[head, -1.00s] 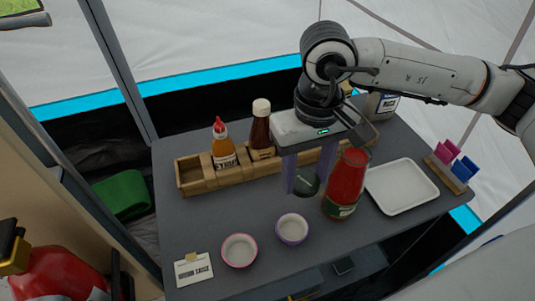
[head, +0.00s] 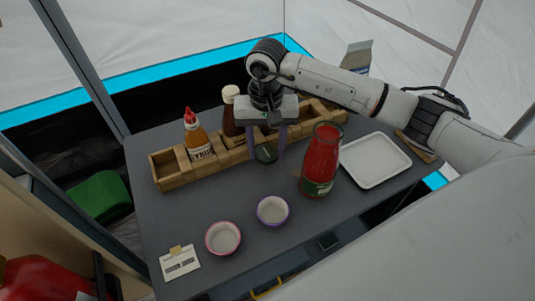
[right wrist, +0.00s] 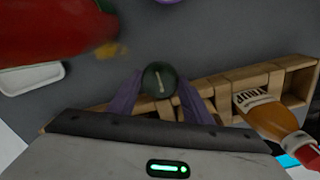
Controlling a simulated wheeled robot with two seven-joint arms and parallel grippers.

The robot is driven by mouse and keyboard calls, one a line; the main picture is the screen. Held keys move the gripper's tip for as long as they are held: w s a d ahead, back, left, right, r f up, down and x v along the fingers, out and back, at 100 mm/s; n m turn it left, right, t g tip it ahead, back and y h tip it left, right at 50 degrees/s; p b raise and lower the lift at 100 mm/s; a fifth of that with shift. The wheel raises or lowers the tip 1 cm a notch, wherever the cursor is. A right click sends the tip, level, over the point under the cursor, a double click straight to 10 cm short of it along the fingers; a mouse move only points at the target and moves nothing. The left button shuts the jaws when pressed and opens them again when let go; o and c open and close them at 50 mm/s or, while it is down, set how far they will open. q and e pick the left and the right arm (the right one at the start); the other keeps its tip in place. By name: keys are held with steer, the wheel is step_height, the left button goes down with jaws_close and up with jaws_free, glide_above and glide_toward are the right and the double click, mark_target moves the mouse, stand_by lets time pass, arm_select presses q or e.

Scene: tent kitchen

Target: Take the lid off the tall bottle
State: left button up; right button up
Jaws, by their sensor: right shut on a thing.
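The tall bottle (head: 320,165) is glass, full of red sauce, with a green label. It stands upright on the grey table, and its mouth is uncovered. A dark green round lid (head: 266,154) is held between the purple fingers of my right gripper (head: 267,146), left of the bottle and apart from it. The right wrist view shows the lid (right wrist: 158,78) face-on between the fingertips, with the blurred red bottle (right wrist: 55,30) at the upper left. My left gripper is not in view.
A wooden rack (head: 168,175) behind holds a syrup bottle (head: 196,138) and a brown bottle (head: 229,112). A white tray (head: 375,160) lies right of the tall bottle. Two small bowls, pink-rimmed (head: 222,238) and purple-rimmed (head: 273,211), and a card (head: 180,263) are in front.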

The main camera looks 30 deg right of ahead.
mark_target(266, 153)
step_height(266, 153, down, 3)
steer(key=shift+s+f, duration=0.1)
steer(key=shift+f, duration=0.2)
steer(key=shift+f, duration=0.15)
steer(key=o, duration=1.2)
steer(key=shift+r+p, duration=0.35)
step_height(266, 153, up, 12)
steer(key=shift+f+b, duration=0.15)
steer(key=shift+b, duration=0.8)
